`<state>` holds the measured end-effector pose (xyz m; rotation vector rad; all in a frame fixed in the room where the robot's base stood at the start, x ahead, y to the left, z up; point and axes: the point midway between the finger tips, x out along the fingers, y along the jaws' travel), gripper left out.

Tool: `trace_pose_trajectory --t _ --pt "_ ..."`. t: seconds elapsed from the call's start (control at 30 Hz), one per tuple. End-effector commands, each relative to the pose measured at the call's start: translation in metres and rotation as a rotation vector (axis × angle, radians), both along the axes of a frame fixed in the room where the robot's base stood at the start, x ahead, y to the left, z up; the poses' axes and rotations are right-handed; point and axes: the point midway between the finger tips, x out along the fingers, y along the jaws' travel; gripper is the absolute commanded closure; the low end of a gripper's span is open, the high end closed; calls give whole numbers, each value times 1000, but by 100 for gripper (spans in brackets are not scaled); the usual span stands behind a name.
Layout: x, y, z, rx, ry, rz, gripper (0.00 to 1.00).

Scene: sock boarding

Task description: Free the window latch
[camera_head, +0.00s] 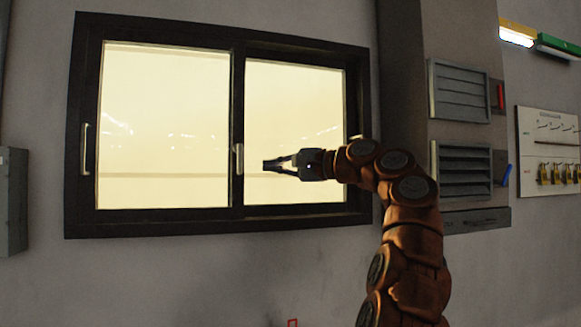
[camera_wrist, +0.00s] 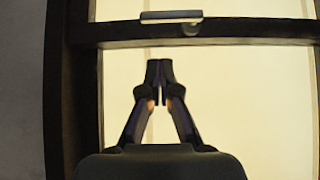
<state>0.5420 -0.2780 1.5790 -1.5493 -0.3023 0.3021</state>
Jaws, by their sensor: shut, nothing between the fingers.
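The window (camera_head: 70,150) is a dark-framed slider with two bright panes. A light metal latch (camera_head: 238,159) stands upright on the middle bar between the panes. My gripper (camera_head: 266,165) is just right of the latch in the head view, in front of the right pane. In the wrist view my gripper (camera_wrist: 159,64) has its fingertips together and empty, below the latch with a visible gap. The latch's far side is hidden.
A pale pull handle (camera_head: 86,149) is on the window's left frame. Grey louvred vents (camera_head: 460,92) and a white panel with padlocks (camera_head: 549,150) are on the wall at right. A grey box (camera_head: 12,200) is at far left. The wall below the window is mostly clear.

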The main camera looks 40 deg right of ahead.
Motion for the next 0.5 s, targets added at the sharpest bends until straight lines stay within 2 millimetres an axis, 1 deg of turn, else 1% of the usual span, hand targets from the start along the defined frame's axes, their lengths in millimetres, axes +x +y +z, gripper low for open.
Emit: trace_pose_trajectory --t 0.03,0.23,0.33,0.5 --pt "6 3 -1 0 1 0 100" --pt "11 23 -2 -2 1 3 100" --pt "14 29 1 -1 -1 1 100" --pt "18 36 -1 1 2 1 100"
